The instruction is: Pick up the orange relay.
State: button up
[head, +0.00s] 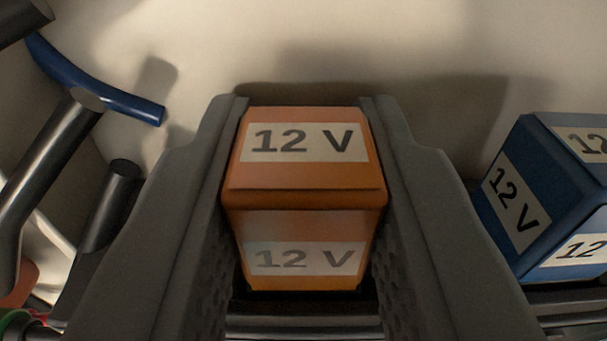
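The orange relay (305,200) is a box with white "12 V" labels on its top and front faces, in the middle of the head view. My gripper (305,105) has one grey finger along each side of it. The relay fills the space between the fingers, with no clear gap on either side, so the gripper looks shut on it. The relay looks upright. Its sides are hidden by the fingers. A dark strip lies under its front edge, and I cannot tell whether it rests on the rail below.
A blue relay (515,190), also labelled 12 V, stands close to the right finger. A dark rail (300,322) runs below. At left are a blue bar (95,90) and dark metal rods (45,155). A pale wall (420,45) stands behind.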

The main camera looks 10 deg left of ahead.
aim_at(304, 213)
jog(key=shift+r, duration=0.1)
jog(key=shift+r+p, duration=0.65)
jog(key=shift+p, duration=0.1)
jog(key=shift+s+f+b, duration=0.15)
jog(key=shift+f+b, duration=0.05)
jog(key=shift+b, duration=0.15)
jog(key=b+v, duration=0.3)
jog(key=shift+s+f, duration=0.1)
jog(key=shift+s, duration=0.05)
jog(key=f+b+v, duration=0.3)
jog(key=b+v, duration=0.2)
jog(key=v, duration=1.2)
jog(key=shift+s+d, duration=0.2)
jog(key=shift+s, duration=0.25)
jog(key=shift+d+f, duration=0.1)
